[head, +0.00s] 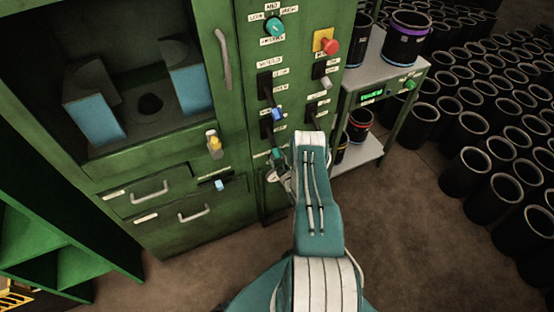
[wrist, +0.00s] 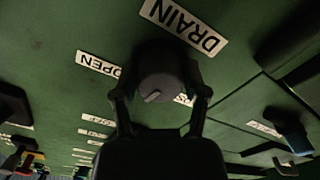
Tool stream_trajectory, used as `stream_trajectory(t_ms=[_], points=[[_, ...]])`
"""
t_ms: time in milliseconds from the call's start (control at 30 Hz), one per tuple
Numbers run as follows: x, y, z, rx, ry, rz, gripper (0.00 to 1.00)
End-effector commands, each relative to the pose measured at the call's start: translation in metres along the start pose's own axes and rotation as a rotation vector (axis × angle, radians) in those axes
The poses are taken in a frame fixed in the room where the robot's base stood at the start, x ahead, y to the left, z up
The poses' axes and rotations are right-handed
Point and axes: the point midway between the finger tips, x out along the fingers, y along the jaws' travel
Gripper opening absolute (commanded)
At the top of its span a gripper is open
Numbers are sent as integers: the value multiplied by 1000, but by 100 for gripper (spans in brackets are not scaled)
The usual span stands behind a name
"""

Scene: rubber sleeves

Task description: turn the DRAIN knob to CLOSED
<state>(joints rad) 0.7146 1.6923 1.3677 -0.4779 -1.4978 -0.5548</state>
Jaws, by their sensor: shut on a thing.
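The DRAIN knob (wrist: 160,80) is a dark round knob on the green panel, seen in the wrist view. A short pale mark on its face points toward the lower left of the picture. My gripper (wrist: 160,90) has one finger on each side of the knob and is shut on it. The DRAIN label (wrist: 183,27) is above the knob, and the OPEN label (wrist: 97,63) is to its left. Another label (wrist: 184,99) behind the right finger is mostly hidden. In the head view my gripper (head: 277,176) is at the lower panel, and the knob cannot be made out there.
The green cabinet panel carries several other controls, including a red button (head: 331,46), a teal knob (head: 274,27) and a blue-tipped lever (head: 278,114). A metal rack (head: 372,80) with rolls stands to the right. Many black sleeves (head: 466,172) cover the floor at right.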

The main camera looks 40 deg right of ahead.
Motion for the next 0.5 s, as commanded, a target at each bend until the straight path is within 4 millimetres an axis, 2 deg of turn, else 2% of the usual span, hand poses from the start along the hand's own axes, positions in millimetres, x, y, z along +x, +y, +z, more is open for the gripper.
stream_trajectory(t_ms=[500], points=[[3,-1,-3,-493,8,-4,10]])
